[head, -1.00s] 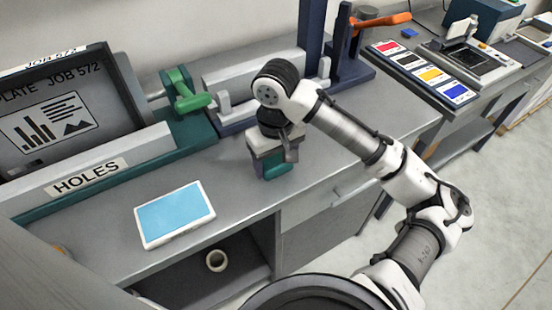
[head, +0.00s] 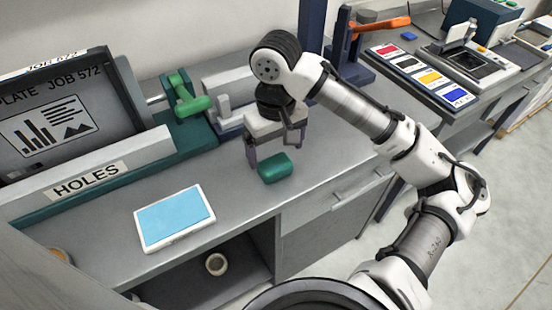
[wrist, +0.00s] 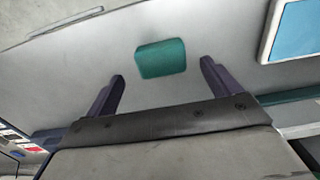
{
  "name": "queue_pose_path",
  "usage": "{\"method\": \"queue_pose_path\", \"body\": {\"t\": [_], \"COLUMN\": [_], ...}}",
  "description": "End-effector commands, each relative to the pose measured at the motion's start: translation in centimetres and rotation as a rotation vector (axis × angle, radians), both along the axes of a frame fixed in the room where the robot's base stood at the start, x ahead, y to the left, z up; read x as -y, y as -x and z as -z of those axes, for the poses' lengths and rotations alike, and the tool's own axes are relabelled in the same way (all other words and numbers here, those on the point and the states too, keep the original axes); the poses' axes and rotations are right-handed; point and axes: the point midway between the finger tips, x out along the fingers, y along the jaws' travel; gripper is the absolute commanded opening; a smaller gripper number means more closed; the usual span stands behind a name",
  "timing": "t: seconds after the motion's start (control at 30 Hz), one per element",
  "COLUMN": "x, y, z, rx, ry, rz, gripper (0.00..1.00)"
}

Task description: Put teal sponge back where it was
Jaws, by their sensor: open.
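The teal sponge (head: 275,168) lies on the grey bench top, right of the tablet and near the bench's front edge. It also shows in the wrist view (wrist: 162,58), flat on the bench, beyond my fingertips and between their lines. My gripper (head: 268,160) is open and empty, just behind and above the sponge in the head view. In the wrist view, the two dark fingers of my gripper (wrist: 161,70) are spread wide, with nothing between them. No marked spot for the sponge can be made out.
A white-framed tablet with a blue screen (head: 175,217) lies left of the sponge. The bench right of the sponge is clear.

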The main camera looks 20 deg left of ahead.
Motion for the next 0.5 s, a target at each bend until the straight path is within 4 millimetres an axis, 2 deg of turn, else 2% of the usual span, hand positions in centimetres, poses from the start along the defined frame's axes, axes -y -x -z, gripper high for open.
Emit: {"method": "queue_pose_path", "body": {"t": [0.03,0.2,0.33,0.5], "x": [0.0,0.0,0.0,0.0], "y": [-0.1,0.0,0.0,0.0], "z": [-1.2,-4.2,-5.7,-6.5], "rx": [0.005,0.003,0.001,0.0], "ry": [0.001,0.001,0.001,0.0], "rz": [0.0,0.0,0.001,0.0], "gripper": [0.89,0.89,0.89,0.89]}}
